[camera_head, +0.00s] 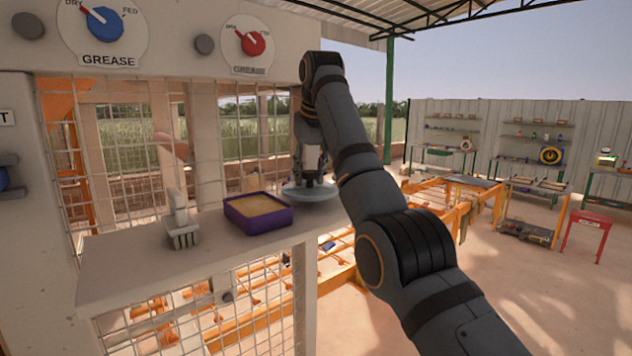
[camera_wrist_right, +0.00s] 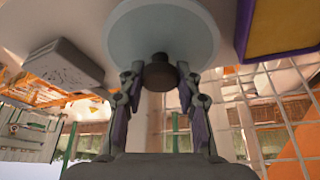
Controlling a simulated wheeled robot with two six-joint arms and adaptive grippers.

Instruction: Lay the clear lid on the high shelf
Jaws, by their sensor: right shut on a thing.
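The clear lid (camera_head: 326,194) is a pale round disc at the right end of the white shelf (camera_head: 145,262). It also shows in the right wrist view (camera_wrist_right: 160,30), with a dark knob (camera_wrist_right: 160,73) at its middle. My right gripper (camera_head: 312,178) points down at the lid and is shut on its knob; the fingers also show in the right wrist view (camera_wrist_right: 160,85). I cannot tell whether the lid touches the shelf or hangs just above it. My left gripper is not in view.
A purple tub (camera_head: 260,222) with yellowish contents stands on the shelf just left of the lid. A white brush (camera_head: 181,222) stands farther left. Wire mesh (camera_head: 250,130) rises behind the shelf. A panel with a blue dial (camera_head: 104,25) and a red dial (camera_head: 252,44) is above.

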